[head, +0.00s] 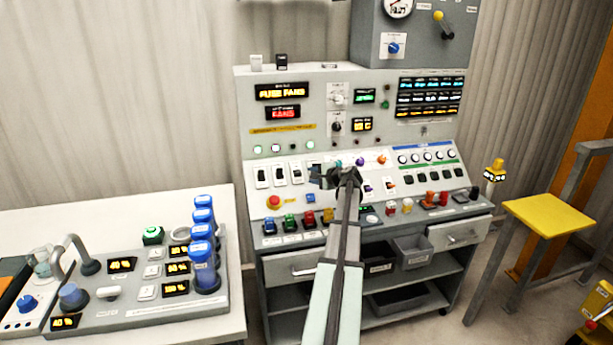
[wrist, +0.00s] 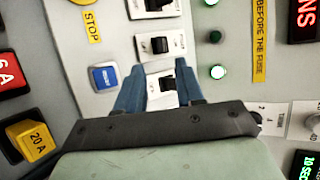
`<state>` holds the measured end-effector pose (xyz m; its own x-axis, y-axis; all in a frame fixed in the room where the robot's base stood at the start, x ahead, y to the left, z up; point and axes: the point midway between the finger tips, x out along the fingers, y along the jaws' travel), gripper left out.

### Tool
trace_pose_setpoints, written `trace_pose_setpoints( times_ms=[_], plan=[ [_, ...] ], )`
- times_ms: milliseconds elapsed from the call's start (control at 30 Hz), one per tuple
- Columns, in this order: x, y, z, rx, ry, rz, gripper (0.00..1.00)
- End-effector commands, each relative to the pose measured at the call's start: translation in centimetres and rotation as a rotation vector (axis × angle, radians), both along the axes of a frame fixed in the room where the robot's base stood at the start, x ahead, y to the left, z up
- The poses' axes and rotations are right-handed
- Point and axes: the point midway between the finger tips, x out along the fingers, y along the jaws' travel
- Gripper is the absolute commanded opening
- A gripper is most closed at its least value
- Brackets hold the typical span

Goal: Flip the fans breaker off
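A row of black-and-white breakers (head: 279,176) sits on the sloped face of the grey console. In the wrist view the row runs up and down, with one breaker (wrist: 160,45) just beyond the fingertips and another breaker (wrist: 167,83) seen between them. My gripper (head: 318,177) is at the right end of the row in the head view and hides part of it. Its blue fingers (wrist: 158,82) are apart, with nothing held. Whether they touch the breaker cannot be told. A red display (head: 283,112) reads FANS. Breaker labels are too small to read.
A red stop button (head: 274,202) and a blue button (wrist: 104,77) lie below the breakers. Coloured fuses (head: 290,222) line the lower edge. Green lamps (wrist: 217,72) and knobs (head: 337,126) are above. A white table (head: 120,205) stands left, a yellow stool (head: 549,215) right.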

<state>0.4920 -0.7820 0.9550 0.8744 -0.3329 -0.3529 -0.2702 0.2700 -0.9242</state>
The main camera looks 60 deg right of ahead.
Motion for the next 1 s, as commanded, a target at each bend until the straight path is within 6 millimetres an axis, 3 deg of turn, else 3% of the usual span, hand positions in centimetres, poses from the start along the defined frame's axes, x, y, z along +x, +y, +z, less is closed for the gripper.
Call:
trace_pose_setpoints(
  times_ms=[100, 367, 1000],
  plan=[
    [-2.0, 0.8, 0.7, 0.000, -0.001, -0.002, 0.37],
    [-4.2, 1.6, 1.7, -0.001, -0.001, -0.001, 0.37],
    [-4.5, 1.7, 1.8, 0.000, 0.000, 0.000, 0.37]
  ],
)
